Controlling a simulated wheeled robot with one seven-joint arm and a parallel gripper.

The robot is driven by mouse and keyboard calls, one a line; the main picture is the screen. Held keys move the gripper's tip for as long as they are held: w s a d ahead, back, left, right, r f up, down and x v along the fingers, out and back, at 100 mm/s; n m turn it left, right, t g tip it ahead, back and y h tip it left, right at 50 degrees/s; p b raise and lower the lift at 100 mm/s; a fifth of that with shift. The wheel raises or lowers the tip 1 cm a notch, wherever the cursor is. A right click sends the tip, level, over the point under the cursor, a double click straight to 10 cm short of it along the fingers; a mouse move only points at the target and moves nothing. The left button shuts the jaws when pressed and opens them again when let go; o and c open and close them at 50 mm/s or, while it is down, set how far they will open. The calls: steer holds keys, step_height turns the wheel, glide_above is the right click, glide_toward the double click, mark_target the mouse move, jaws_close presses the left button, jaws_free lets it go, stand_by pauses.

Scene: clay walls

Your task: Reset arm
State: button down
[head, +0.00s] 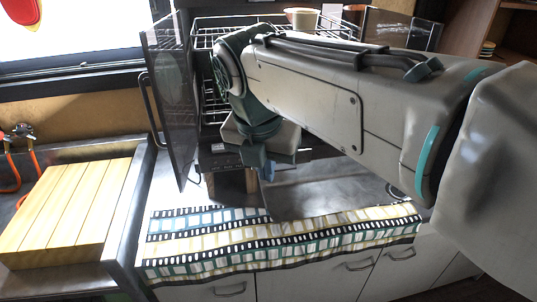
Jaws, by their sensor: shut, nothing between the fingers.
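My arm (330,95) reaches in from the right side of the head view and bends down at a dark green wrist. My gripper (267,173) hangs below the wrist, small and partly hidden by it. It is shut and holds nothing. It is in front of the open rack unit, above the rear of the counter. I cannot tell its exact height or whether it touches anything.
A patterned cloth (285,238) lies along the counter's front edge. A dark glass door (172,100) stands open left of the wire rack (208,32). A bowl (301,18) sits on top. A slatted wooden board (68,212) lies at left. Drawers (300,285) are below.

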steer(key=s+d+f+m, duration=0.3)
steer(key=d+f+m, duration=0.4)
steer(key=m, duration=0.9)
steer(key=s+d+f+m, duration=0.3)
steer(key=d+f+m, duration=0.4)
steer(key=d+m, duration=0.5)
steer(key=m, duration=0.5)
steer(key=shift+s+d+y, duration=0.15)
steer(key=shift+s+y, duration=0.1)
steer(key=shift+y, duration=0.05)
steer(key=shift+f, duration=0.1)
